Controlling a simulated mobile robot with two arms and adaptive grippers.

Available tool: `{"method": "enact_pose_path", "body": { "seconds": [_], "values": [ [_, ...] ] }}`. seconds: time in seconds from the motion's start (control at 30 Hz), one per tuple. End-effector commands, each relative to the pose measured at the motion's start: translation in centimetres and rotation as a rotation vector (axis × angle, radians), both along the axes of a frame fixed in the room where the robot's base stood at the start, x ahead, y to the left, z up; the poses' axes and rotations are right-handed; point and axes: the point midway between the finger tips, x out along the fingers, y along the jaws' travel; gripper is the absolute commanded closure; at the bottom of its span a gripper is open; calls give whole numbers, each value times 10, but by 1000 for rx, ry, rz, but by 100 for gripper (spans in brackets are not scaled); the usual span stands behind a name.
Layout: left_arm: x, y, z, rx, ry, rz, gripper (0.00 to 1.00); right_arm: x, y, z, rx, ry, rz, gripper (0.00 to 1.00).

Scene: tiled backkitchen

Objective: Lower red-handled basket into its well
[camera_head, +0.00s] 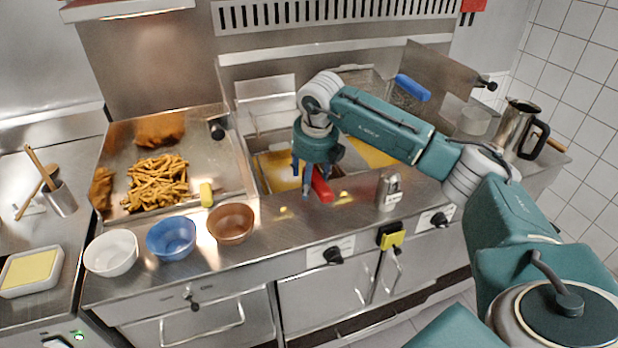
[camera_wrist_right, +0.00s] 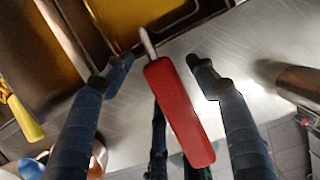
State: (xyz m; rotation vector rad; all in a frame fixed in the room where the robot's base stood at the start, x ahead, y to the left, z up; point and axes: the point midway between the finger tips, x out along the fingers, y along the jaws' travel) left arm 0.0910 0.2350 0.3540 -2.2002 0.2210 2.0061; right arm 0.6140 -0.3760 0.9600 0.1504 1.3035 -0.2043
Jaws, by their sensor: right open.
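The red handle (camera_head: 322,186) of the basket points out over the front edge of the fryer, in front of the left well (camera_head: 272,160) with yellow oil. In the right wrist view the red handle (camera_wrist_right: 180,112) lies between my right gripper's fingers, its metal rod running toward the oil. My right gripper (camera_head: 307,184) is open around the handle; in the wrist view its fingers (camera_wrist_right: 160,68) show gaps on both sides. The basket's mesh is mostly hidden behind my gripper, so its height in the well cannot be told. My left gripper is not in view.
A blue handle (camera_head: 412,87) is at the back right. A metal shaker (camera_head: 388,190) stands right of my gripper. White (camera_head: 111,252), blue (camera_head: 171,238) and brown (camera_head: 231,223) bowls line the front left, before a tray of fries (camera_head: 156,184). A steel jug (camera_head: 513,128) stands far right.

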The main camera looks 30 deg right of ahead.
Motion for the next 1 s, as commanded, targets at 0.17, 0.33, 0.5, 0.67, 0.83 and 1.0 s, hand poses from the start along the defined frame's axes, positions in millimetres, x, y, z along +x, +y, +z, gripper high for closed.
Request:
{"method": "enact_pose_path", "body": {
  "seconds": [0.17, 0.33, 0.5, 0.67, 0.83, 1.0],
  "values": [
    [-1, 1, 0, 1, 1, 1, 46, -2, 0, 11, 0, -2, 0, 43],
    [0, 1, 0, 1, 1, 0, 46, -9, 3, 42, 0, -5, 1, 43],
    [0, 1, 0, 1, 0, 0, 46, -18, 5, 78, 0, -7, 1, 43],
    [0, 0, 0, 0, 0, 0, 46, -25, 7, 102, 1, -5, 1, 43],
    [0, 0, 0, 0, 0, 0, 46, -29, 8, 115, 0, -3, -1, 43],
    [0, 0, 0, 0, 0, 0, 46, -30, 8, 117, 1, -2, -1, 43]
  ]
}}
